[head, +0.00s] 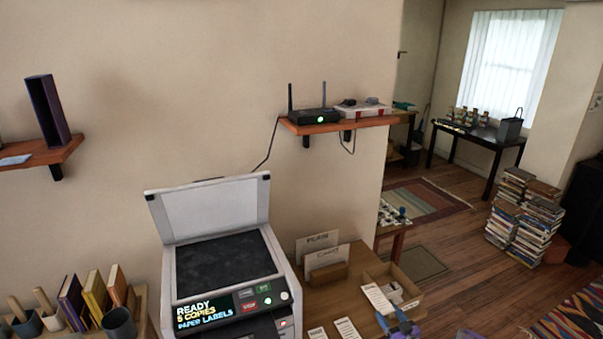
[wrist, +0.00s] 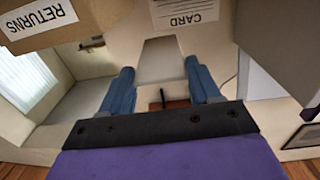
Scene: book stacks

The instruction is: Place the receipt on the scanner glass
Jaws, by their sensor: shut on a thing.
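The scanner (head: 222,290) stands at the lower centre of the head view with its lid (head: 210,210) raised. Its dark glass (head: 225,262) is uncovered and bare. A pale printed slip, seemingly the receipt (head: 377,297), sticks out from my gripper (head: 395,318), right of the scanner. In the wrist view, my gripper's blue fingers (wrist: 160,75) are on both sides of the pale receipt (wrist: 160,58), which they hold. The print on it is too small to read.
Two other slips (head: 346,328) (head: 317,333) lie on the wooden table (head: 330,296) beside the scanner. A wooden tray (head: 411,299) and a card holder (head: 327,275) stand behind. A shelf with a router (head: 313,121) is above. Books and cups (head: 118,322) are at left.

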